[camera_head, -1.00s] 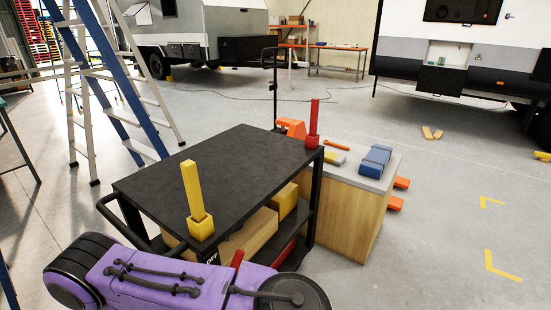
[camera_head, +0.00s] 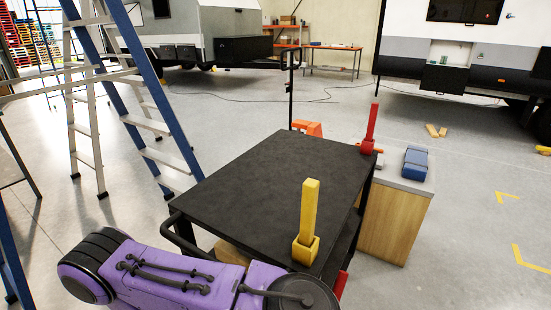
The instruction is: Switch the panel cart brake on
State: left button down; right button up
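The panel cart (camera_head: 268,185) has a flat black top and stands in the middle. A yellow post in a yellow socket (camera_head: 308,225) stands at its near right corner, and a red post (camera_head: 370,128) at its far right corner. A small red part (camera_head: 341,284) shows low beside the near right corner; I cannot tell whether it is the brake, nor its setting. A black handle bar (camera_head: 180,232) is at the cart's near left. My purple arm link covers the cart's near lower side. Neither of my grippers is in view.
A wooden cabinet with a grey top (camera_head: 399,215) stands right of the cart, with a blue object (camera_head: 415,161) on it. A stepladder (camera_head: 130,115) stands at the left, close to the cart. The floor at the right is open, with yellow corner marks (camera_head: 530,263).

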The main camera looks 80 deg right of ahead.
aim_at(342, 277)
jog(key=i, duration=1.9)
jog(key=z, duration=4.65)
jog(key=k, duration=0.65)
jog(key=u, duration=0.3)
jog(key=i, duration=1.25)
